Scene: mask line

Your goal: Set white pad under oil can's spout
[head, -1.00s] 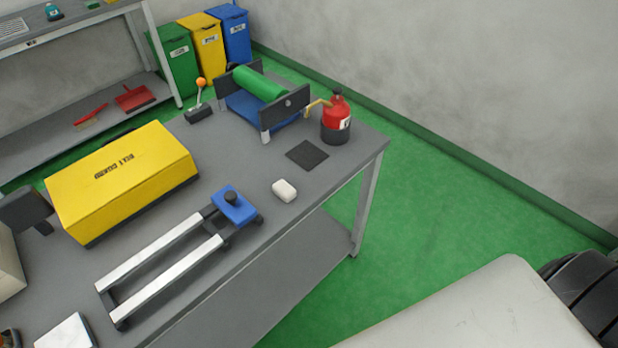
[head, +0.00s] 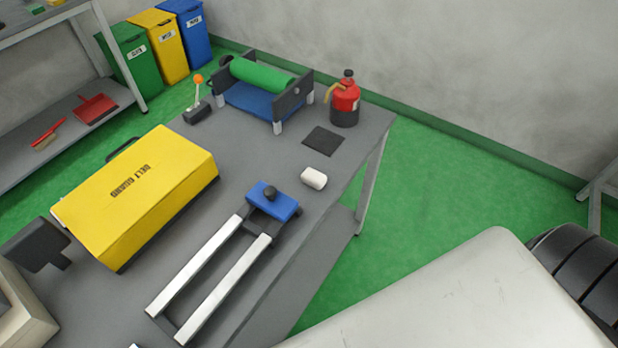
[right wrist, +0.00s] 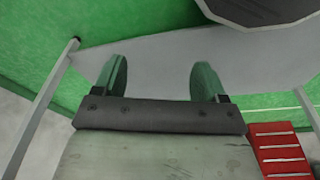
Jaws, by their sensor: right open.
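The white pad (head: 314,178) is a small rounded block lying on the grey table near its right edge. The red oil can (head: 345,95) with a dark base stands upright at the table's far right corner. Its tan spout (head: 332,92) points left, toward the roller stand. A dark square mat (head: 323,141) lies on the table between the can and the pad. My right gripper (right wrist: 158,80) is open and empty in the right wrist view, away from the pad and can. My left gripper is in neither view.
A roller stand with a green roller (head: 262,76) stands left of the can. A blue slide block on rails (head: 272,203) lies near the pad. A yellow belt guard (head: 140,190) fills the table's left side. Green floor (head: 440,190) is clear right of the table.

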